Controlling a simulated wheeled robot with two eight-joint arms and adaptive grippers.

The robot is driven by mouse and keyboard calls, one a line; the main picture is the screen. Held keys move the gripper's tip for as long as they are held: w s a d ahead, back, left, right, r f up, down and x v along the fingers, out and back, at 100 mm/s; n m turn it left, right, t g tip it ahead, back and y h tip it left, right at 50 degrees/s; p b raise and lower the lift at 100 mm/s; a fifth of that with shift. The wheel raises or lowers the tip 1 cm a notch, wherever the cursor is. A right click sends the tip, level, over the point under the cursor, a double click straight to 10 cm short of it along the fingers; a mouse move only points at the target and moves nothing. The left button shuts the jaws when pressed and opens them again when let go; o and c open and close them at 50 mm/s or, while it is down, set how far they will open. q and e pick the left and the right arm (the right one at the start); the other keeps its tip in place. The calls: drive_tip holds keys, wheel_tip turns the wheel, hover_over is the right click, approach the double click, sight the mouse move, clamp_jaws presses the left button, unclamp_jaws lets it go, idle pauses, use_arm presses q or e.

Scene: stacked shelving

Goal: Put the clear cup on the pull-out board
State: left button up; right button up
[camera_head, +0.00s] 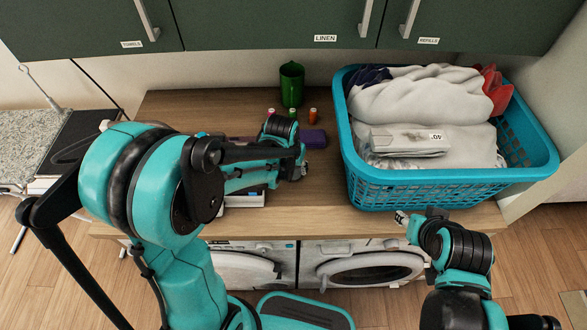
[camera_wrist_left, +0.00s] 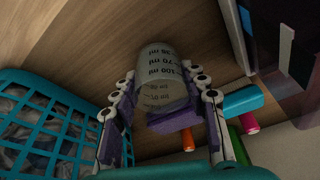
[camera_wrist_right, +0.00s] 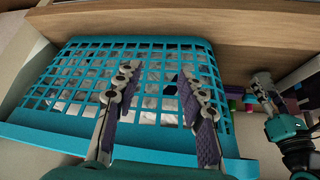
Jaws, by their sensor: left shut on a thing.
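The clear cup (camera_wrist_left: 166,80), with dark ml markings, is between the fingers of my left gripper (camera_wrist_left: 164,98) in the left wrist view. That gripper is shut on it. In the head view my left gripper (camera_head: 298,163) is over the wooden counter, left of the laundry basket; I cannot make out the cup there. My right gripper (camera_wrist_right: 157,78) is open and empty, in front of the basket in the right wrist view. In the head view the right gripper (camera_head: 404,218) is by the counter's front edge. I cannot identify the pull-out board in any view.
A blue laundry basket (camera_head: 440,188) with folded cloth fills the counter's right side. A dark green cup (camera_head: 291,84) and small spools, including an orange one (camera_head: 312,116), stand on the counter (camera_head: 205,108) behind my left gripper. Washing machines (camera_head: 372,270) are below; cabinets (camera_head: 275,25) hang above.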

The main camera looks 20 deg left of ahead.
use_arm(q)
drive_tip(key=shift+f, duration=0.6)
drive_tip(key=shift+f, duration=0.15)
drive_tip(key=o, duration=0.8)
drive_tip(key=shift+c, duration=0.2)
